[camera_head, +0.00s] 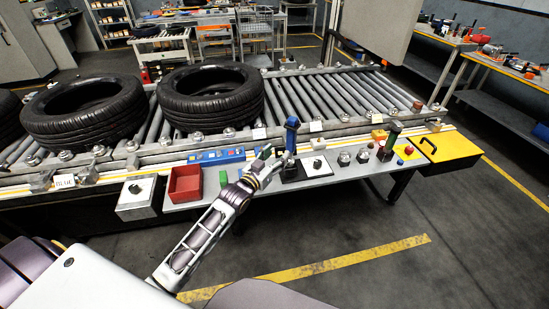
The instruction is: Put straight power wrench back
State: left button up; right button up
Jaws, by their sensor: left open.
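A blue upright tool (291,133), apparently the power wrench, stands on the narrow grey shelf along the front of the conveyor. Its lower end meets a black holder (292,174); whether it is fully seated is too small to tell. My left gripper (270,157) is open, just left of the blue tool's lower part. I cannot tell whether its fingers touch the tool. My right gripper is out of view.
A red bin (186,184), a green block (223,178) and a blue panel (216,157) lie left of my gripper. A yellow box (450,149) sits at the right end. The floor in front is clear.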

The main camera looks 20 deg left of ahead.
pick_arm(q)
jog(key=shift+s, duration=0.3)
dwell(0.6)
jog(key=s+d+f+g+y, duration=0.2)
jog(key=s+f+g, duration=0.5)
jog(key=s+f, duration=0.3)
jog(key=s+f+g+y, duration=0.15)
jog(key=s+g, duration=0.55)
jog(key=s, duration=1.3)
notch_tip(320, 180, down, 34)
jog(key=s+g, duration=0.1)
jog(key=s, duration=0.1)
jog(key=s+a+f, duration=0.2)
jog(key=s+f, duration=0.8)
jog(key=s, duration=0.1)
jog(key=s+a+f+g, duration=0.1)
jog(key=s+a+f, duration=0.2)
jog(key=s+f, duration=0.6)
jog(key=shift+s+f, duration=0.4)
jog(key=shift+s, duration=0.8)
